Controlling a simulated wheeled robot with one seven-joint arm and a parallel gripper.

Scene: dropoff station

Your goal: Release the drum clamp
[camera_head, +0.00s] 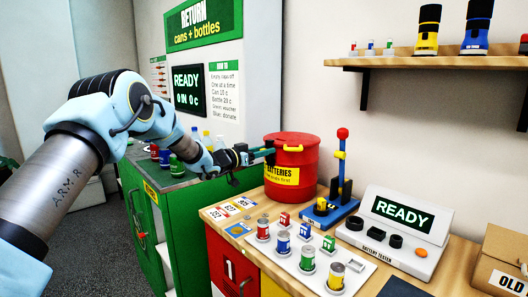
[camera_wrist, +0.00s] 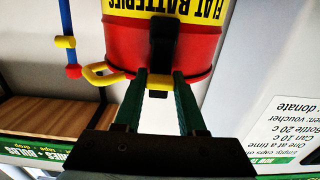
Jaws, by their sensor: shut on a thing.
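The red battery drum (camera_head: 305,168) stands on the wooden bench top, with a yellow "BATTERIES" label and a yellow loop on its lid. Its side fills the upper middle of the wrist view (camera_wrist: 205,45), where it appears upside down. The black drum clamp (camera_wrist: 163,45) runs over the drum's rim. My gripper (camera_head: 262,152) reaches the drum's left side from the left. The clamp is mostly hidden in the head view.
A blue stand with a red-knobbed lever (camera_head: 343,175) stands just right of the drum. Several batteries sit on a white tray (camera_head: 300,262) in front. The battery tester (camera_head: 400,225) reads READY at the right. Cans and bottles stand on the green cabinet (camera_head: 160,215) under my arm.

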